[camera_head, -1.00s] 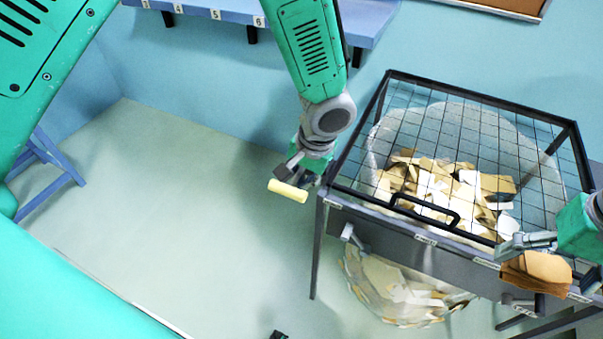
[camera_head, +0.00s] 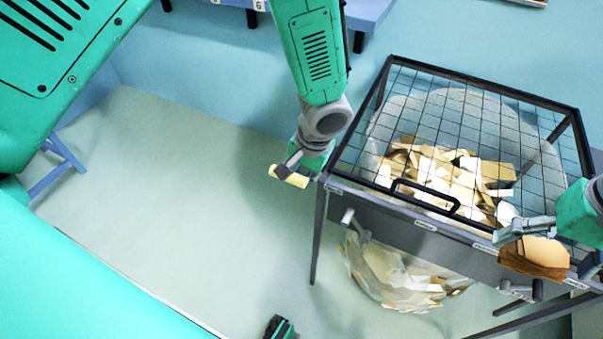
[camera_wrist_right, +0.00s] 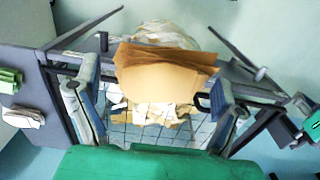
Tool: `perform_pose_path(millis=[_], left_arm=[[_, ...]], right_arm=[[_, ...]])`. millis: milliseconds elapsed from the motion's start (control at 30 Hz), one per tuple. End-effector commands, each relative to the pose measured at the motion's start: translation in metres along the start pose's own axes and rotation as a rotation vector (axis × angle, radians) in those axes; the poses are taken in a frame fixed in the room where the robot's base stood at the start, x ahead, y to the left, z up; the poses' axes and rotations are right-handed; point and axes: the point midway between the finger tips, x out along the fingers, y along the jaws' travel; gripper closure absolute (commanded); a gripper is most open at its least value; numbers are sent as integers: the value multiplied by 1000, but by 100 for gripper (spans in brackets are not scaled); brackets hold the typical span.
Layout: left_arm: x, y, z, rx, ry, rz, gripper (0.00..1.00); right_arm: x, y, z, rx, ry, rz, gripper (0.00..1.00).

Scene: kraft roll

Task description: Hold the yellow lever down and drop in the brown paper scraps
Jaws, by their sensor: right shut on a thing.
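The yellow lever (camera_head: 292,179) is a short pale yellow bar beside the left front corner of the bin frame. My left gripper (camera_head: 289,168) is at the lever, with a dark finger across it; whether the jaws grip it is unclear. My right gripper (camera_head: 527,237) is shut on the brown paper scraps (camera_head: 537,257), a stack held at the bin's front right edge. The stack also shows between the fingers in the right wrist view (camera_wrist_right: 165,70). The bin's black mesh lid (camera_head: 427,187) appears shut, with pale and tan scraps (camera_head: 450,172) visible beneath it.
A clear bag (camera_head: 385,275) bulging with scraps hangs under the bin frame. Labels and small grey levers (camera_head: 347,217) line the frame's front. A blue shelf (camera_head: 370,12) is on the back wall. The floor left of the bin is open.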

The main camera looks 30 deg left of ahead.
Motion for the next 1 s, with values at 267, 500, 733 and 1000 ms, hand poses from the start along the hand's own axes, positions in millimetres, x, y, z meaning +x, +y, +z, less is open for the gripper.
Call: perform_pose_path(millis=[267,500,733,1000], left_arm=[[-5,2,1,2,0,4,100],[-15,-1,0,1,1,2,100],[-24,-4,0,0,1,3,100],[-35,-6,0,1,1,1,100]], right_arm=[[0,0,0,0,0,0,39],[0,0,0,0,0,-1,39],[0,0,0,0,0,0,39],[0,0,0,0,0,0,39]])
